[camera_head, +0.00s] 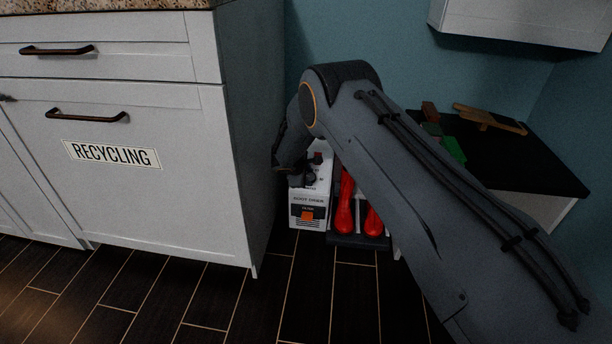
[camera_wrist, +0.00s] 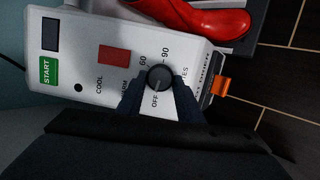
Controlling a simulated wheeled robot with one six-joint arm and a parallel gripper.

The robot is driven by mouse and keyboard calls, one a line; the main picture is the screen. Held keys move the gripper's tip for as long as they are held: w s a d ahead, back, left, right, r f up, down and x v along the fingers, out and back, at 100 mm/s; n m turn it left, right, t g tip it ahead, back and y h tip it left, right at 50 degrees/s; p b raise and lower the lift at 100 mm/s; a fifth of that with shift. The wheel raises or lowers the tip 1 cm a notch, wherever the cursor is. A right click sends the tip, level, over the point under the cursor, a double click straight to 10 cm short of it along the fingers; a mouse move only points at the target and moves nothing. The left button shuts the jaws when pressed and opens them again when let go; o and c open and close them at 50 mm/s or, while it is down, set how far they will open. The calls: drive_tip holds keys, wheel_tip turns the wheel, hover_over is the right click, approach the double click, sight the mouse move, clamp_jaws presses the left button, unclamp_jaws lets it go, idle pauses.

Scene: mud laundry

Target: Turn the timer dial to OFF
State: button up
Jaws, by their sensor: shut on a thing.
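The timer dial (camera_wrist: 159,75) is a round black knob on the white top panel of a boot dryer (camera_head: 309,213). OFF is printed just below the dial in the wrist view, with 60 and 90 above it. The two dark fingers of my gripper (camera_wrist: 159,84) sit on either side of the dial and are shut on it. A pale mark shows on the knob's lower part, toward OFF, but it is too small to read exactly. In the head view my gripper (camera_head: 303,177) is over the dryer's top, and the dial is hard to make out there.
The panel also has a green START label (camera_wrist: 48,71) and a red switch (camera_wrist: 112,58). Red boots (camera_head: 344,212) stand right beside the dryer. A white recycling cabinet (camera_head: 150,200) is close on the left. A dark-topped bench (camera_head: 500,160) is at right. The floor in front is clear.

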drive_tip(key=shift+w+a+r+n, duration=0.1)
drive_tip(key=shift+a+r+n, duration=0.05)
drive_tip(key=shift+n, duration=0.55)
drive_tip(key=shift+t, duration=0.3)
drive_tip(key=o, duration=1.1)
drive_tip(key=shift+c, duration=0.2)
drive_tip(key=p+v, duration=0.3)
drive_tip(key=v, duration=0.5)
